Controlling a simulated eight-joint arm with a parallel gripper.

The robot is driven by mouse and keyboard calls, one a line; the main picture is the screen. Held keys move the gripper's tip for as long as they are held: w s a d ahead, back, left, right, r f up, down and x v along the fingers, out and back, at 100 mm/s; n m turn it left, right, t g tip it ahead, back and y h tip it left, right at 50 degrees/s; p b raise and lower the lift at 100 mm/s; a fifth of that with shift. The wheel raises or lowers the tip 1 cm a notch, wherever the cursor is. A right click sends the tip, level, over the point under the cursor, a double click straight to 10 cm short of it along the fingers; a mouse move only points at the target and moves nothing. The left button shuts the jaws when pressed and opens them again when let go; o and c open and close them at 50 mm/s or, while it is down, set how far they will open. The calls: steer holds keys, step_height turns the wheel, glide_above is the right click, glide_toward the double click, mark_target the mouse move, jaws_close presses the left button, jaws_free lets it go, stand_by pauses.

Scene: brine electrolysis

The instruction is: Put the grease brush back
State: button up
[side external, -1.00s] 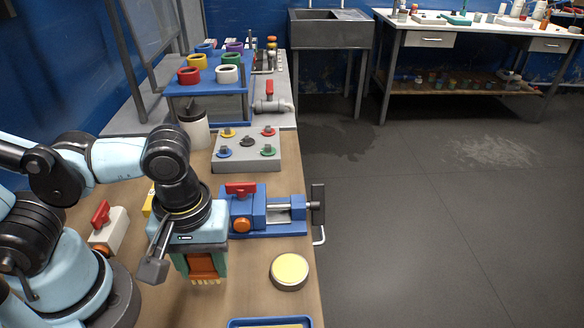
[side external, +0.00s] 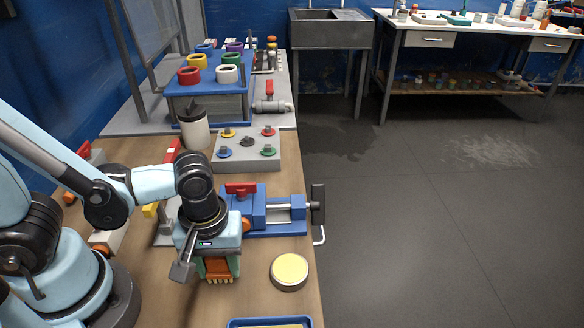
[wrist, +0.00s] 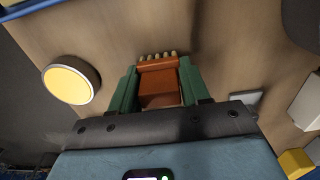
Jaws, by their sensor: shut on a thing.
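The grease brush (side external: 218,271) is an orange-brown block with a row of short cream bristles. My gripper (side external: 219,264) is shut on it, with a green finger on each side, above the wooden bench to the left of the round tin. In the wrist view the brush (wrist: 159,82) sits between the green fingers, bristles outward. The round tin (side external: 289,272) has a pale yellow filling and stands apart from the brush; it also shows in the wrist view (wrist: 71,80). A blue-rimmed tray (side external: 270,321) is partly cut off at the bottom edge.
A blue vise (side external: 262,212) with a red handle stands just behind my gripper. A pale block (side external: 107,240) is at left. Bare bench lies around the tin.

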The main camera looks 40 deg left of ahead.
steer(key=shift+f, duration=0.25)
steer(key=o, duration=1.1)
steer(key=shift+r, duration=6.05)
steer(key=shift+w+a+r+m+t, duration=0.15)
steer(key=shift+w+a+m+t, duration=1.05)
steer(key=shift+w+a+m, duration=0.4)
steer(key=shift+w+a+r+m+t, duration=0.2)
steer(key=shift+w+a+m+t, duration=1)
steer(key=shift+w+a+m, duration=0.5)
steer(key=shift+w+a+r+m+t, duration=0.15)
steer(key=shift+w+a+m+t, duration=1.05)
steer(key=shift+w+a, duration=0.5)
steer(key=shift+s+a, duration=0.15)
steer(key=shift+s, duration=0.05)
